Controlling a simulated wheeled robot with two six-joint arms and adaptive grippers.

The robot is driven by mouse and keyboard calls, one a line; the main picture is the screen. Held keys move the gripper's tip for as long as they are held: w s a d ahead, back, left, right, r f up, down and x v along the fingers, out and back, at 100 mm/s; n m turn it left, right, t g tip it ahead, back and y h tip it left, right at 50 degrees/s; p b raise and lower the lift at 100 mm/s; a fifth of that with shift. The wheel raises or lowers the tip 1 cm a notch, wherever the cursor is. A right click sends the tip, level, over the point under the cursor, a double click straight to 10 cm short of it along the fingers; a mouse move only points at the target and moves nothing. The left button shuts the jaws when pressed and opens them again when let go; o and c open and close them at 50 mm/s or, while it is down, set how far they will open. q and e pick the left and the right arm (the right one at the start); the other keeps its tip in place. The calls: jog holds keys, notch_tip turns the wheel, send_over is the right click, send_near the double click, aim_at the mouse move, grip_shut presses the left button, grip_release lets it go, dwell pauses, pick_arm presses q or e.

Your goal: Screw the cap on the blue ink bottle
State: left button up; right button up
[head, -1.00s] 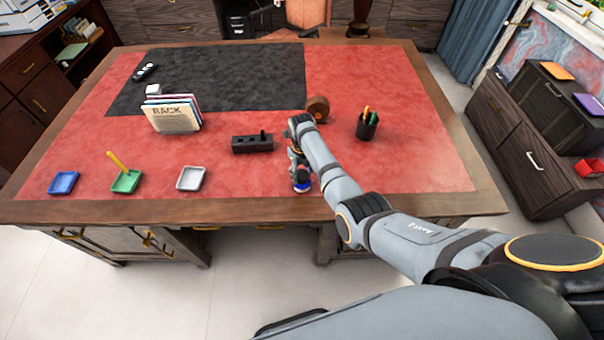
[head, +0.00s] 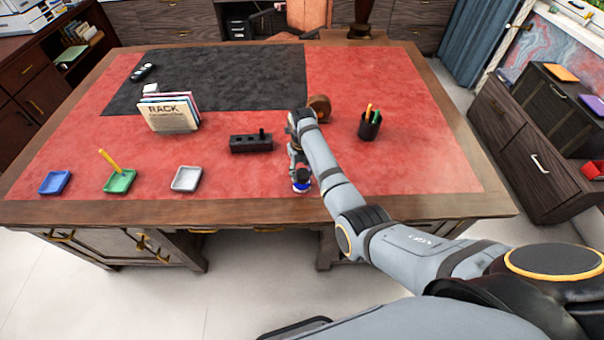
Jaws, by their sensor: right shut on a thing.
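The blue ink bottle (head: 301,187) stands near the front edge of the red leather desk top, right of the middle. Only a small blue and whitish part of it shows below my right gripper (head: 300,177). My right gripper points down right over the bottle and is shut at its top. The cap is not clearly seen; it seems to be between the fingers, hidden by them. I cannot tell how the cap sits on the bottle. My left gripper is not in view.
A black block (head: 251,143) lies left of my right arm. A brown round thing (head: 319,106) and a pen cup (head: 370,126) stand behind and right. White (head: 187,179), green (head: 121,181) and blue (head: 54,182) trays line the front left. A book rack (head: 169,114) stands behind them.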

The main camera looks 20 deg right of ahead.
aim_at(303, 173)
jog(key=o, duration=1.2)
notch_tip(303, 173, up, 12)
jog(key=shift+d+f, duration=0.1)
